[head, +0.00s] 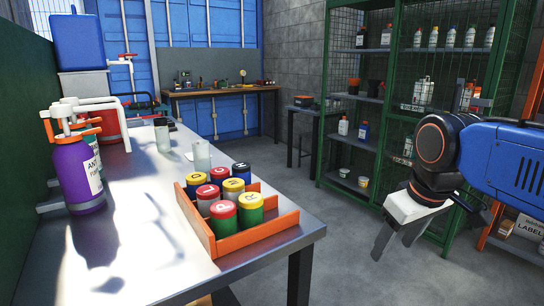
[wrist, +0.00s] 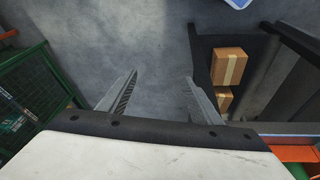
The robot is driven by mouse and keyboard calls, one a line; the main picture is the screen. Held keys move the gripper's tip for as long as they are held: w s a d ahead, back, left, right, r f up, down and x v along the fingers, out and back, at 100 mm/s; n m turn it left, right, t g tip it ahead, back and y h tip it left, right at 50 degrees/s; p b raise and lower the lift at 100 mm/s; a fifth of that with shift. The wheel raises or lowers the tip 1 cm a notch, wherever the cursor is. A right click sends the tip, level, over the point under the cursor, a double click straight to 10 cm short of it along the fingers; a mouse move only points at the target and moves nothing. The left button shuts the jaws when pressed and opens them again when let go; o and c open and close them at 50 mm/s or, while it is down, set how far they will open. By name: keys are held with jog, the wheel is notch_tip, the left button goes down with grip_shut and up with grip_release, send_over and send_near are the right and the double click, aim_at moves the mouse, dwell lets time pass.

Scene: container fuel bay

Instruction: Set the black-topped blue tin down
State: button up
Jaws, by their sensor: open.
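An orange tray (head: 262,232) stands on the near right end of the metal table and holds several tins with red, yellow and dark lids. A dark-lidded tin (head: 241,167) is at its back right corner; its lid looks black or navy, and its body is mostly hidden, so I cannot be sure it is the blue one. My gripper (head: 395,240) hangs over the floor to the right of the table, well apart from the tray. In the wrist view its two fingers (wrist: 158,90) are spread apart with nothing between them.
A purple pump bottle (head: 78,176) and a clear glass (head: 202,154) stand on the metal table (head: 135,235). Green mesh shelving (head: 405,100) is behind my arm. Cardboard boxes (wrist: 229,67) show in the wrist view. The floor between is clear.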

jog(key=s+d+f+m+t, duration=0.1)
jog(key=s+d+f+m, duration=0.2)
jog(key=s+f, duration=0.5)
notch_tip(320, 180, down, 4)
jog(key=shift+s+d+r+m, duration=0.1)
jog(key=shift+s+d+m, duration=0.1)
jog(key=shift+m, duration=0.4)
